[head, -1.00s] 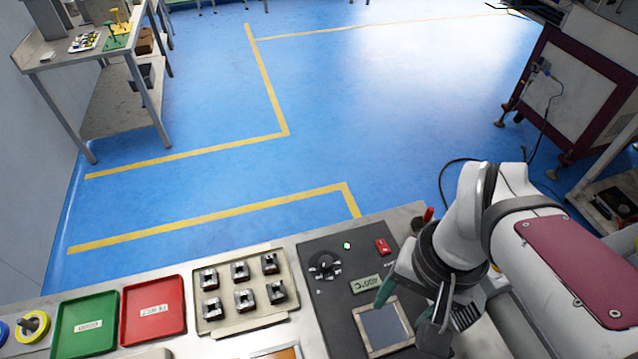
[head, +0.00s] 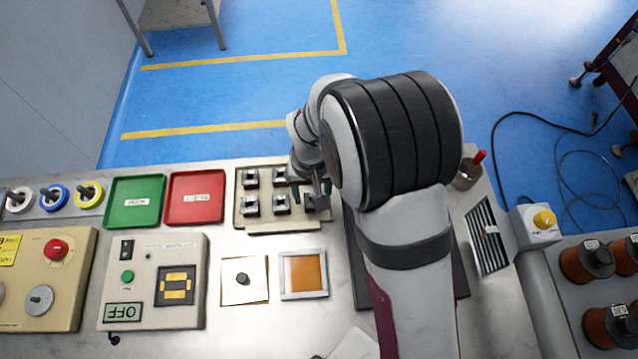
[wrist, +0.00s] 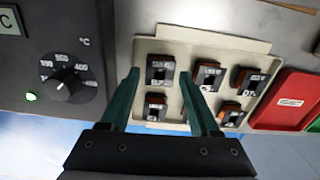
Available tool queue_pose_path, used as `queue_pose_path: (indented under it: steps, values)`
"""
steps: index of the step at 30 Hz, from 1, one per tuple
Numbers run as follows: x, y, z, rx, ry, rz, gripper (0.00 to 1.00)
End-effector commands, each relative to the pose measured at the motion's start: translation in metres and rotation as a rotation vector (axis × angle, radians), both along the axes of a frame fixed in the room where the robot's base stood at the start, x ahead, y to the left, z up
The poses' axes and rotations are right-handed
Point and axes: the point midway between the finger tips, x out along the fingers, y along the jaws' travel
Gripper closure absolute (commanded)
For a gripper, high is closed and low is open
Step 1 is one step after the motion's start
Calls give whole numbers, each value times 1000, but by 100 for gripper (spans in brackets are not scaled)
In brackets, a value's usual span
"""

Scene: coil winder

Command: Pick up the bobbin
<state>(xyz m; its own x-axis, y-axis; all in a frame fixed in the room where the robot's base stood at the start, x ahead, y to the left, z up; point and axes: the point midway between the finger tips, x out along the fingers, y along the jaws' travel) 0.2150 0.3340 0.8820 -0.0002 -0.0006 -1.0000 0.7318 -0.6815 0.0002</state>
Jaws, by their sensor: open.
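Several small dark bobbins with white labels stand in two rows in a beige tray (head: 283,225); the tray also shows in the wrist view (wrist: 225,48). My gripper (head: 311,190) is over the tray's right end in the head view. In the wrist view my gripper (wrist: 158,78) is open, its green fingertips apart on either side of the line to one end bobbin (wrist: 160,70). I cannot tell how far above it they are. In the head view that bobbin (head: 315,204) is partly covered, and the far right one is hidden by my gripper.
Red (head: 195,197) and green (head: 135,202) trays lie left of the beige tray. A dark panel with a dial (wrist: 66,84) stands close on its other side. A control box (head: 152,280) and a framed orange pad (head: 304,274) are nearer. Copper spools (head: 588,262) are at right.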

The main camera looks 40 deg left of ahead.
Motion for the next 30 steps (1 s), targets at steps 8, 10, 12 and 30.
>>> queue_pose_path:
  steps: [8, 10, 12, 30]
  values:
    - [0, 0, -20, 1, 0, -1, 38]
    - [0, 0, -20, 1, 0, -1, 38]
    - [0, 0, -20, 1, 0, -1, 48]
    - [0, 0, -16, 2, -1, -1, 100]
